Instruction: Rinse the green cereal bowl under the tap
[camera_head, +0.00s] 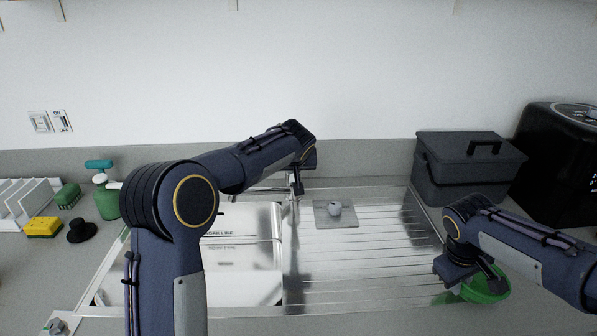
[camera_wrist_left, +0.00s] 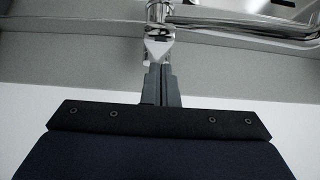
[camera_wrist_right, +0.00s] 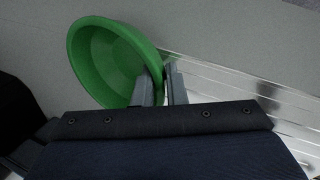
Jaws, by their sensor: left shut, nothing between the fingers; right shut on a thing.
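The green cereal bowl (camera_head: 487,290) is at the lower right, by the front right of the drainboard. My right gripper (camera_head: 470,280) is shut on its rim; the right wrist view shows the rim between the fingers and the bowl (camera_wrist_right: 105,62) looking empty and tilted. My left gripper (camera_head: 298,186) is shut with nothing between its fingers, at the back of the sink by the tap. In the left wrist view, the chrome tap (camera_wrist_left: 158,18) lies just beyond the closed fingertips (camera_wrist_left: 158,68); I cannot tell whether they touch. My left arm hides much of the tap in the head view.
A dark lidded box (camera_head: 465,170) and a black appliance (camera_head: 565,150) stand at right. A green bottle (camera_head: 106,203) and sponge (camera_head: 42,227) are left.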

